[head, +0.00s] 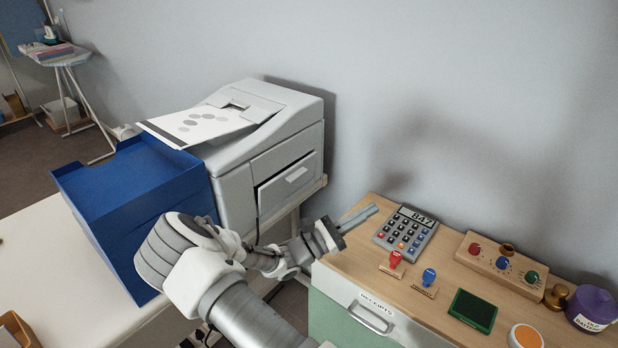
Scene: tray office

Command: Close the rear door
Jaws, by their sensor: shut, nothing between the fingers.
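The grey-white printer (236,195) stands at the centre left against the wall. On its side facing right is a door panel (288,188) with a light label or handle. A dark gap shows along the door's upper and left edges, so it looks slightly ajar; how far is hard to tell. My gripper (370,211) is shut and empty. It points right and away from the printer, above the left edge of the wooden cabinet top, to the right of and below the door.
A blue tray box (130,190) stands left of the printer. The wooden-topped cabinet (335,262) at right carries a calculator (406,231), a red stamp (394,261), a blue stamp (427,279), a green pad (472,310) and a stamp rack (500,266). A gap separates printer stand and cabinet.

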